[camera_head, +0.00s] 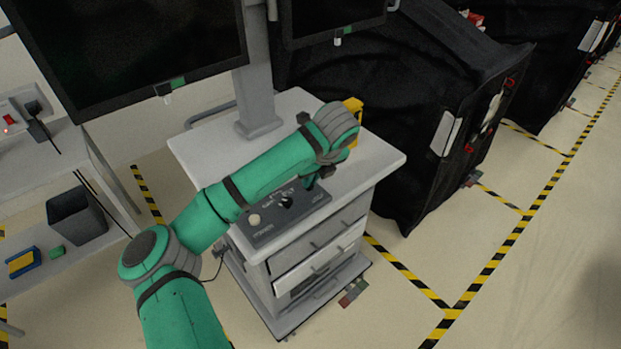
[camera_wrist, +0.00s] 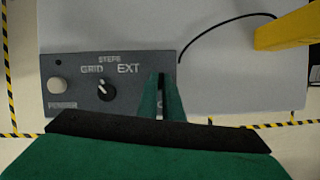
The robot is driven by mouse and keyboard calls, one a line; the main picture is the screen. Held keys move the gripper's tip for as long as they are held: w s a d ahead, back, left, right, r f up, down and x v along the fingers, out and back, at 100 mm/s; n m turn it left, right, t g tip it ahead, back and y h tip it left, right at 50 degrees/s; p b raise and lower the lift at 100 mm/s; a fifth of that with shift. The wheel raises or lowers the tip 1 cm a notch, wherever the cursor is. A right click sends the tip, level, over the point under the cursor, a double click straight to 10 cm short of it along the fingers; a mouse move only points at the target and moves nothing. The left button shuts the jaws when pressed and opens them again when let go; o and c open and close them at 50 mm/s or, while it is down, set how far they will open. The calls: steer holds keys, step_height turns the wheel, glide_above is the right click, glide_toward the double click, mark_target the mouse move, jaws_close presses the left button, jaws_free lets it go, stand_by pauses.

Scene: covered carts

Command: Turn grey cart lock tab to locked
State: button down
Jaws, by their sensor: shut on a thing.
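The grey cart (camera_head: 385,160) stands in the middle of the head view, with a dark control panel (camera_head: 265,232) on its top. In the wrist view the panel (camera_wrist: 70,70) shows a pale round button (camera_wrist: 57,86) and a black selector knob (camera_wrist: 106,91) under the words GRID and EXT. My gripper (camera_wrist: 161,85) is at the panel's right end, pointing down onto it. Its green fingers are shut on a narrow dark piece, seemingly the lock tab, mostly hidden between them. The tab's setting cannot be read. In the head view my arm hides much of the gripper (camera_head: 312,183).
Monitors (camera_head: 140,50) hang above on a grey post (camera_head: 255,90). One white drawer (camera_head: 320,255) stands partly out. Black covered carts (camera_head: 390,90) are at right; a side bench (camera_head: 60,160) is at left.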

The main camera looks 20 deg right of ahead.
steer(key=m, duration=0.1)
steer(key=m+h, duration=0.1)
steer(key=m, duration=0.2)
steer(key=shift+a+h, duration=0.25)
steer(key=shift+h, duration=0.05)
steer(key=m+h, duration=0.1)
steer(key=m, duration=0.3)
steer(key=shift+a+g, duration=0.1)
steer(key=shift+g, duration=0.3)
steer(key=m+h, duration=0.1)
steer(key=m, duration=0.1)
steer(key=m+g, duration=0.1)
steer(key=m, duration=0.1)
steer(key=shift+w+a+h, duration=0.1)
steer(key=shift+w+h, duration=0.05)
steer(key=shift+h, duration=0.25)
steer(key=shift+w+m+g+h, duration=0.1)
steer(key=shift+m+g+h, duration=0.35)
steer(key=shift+m, duration=1.55)
steer(key=shift+g, duration=0.25)
steer(key=c, duration=1.9)
jaws_free()
steer(key=v, duration=1.1)
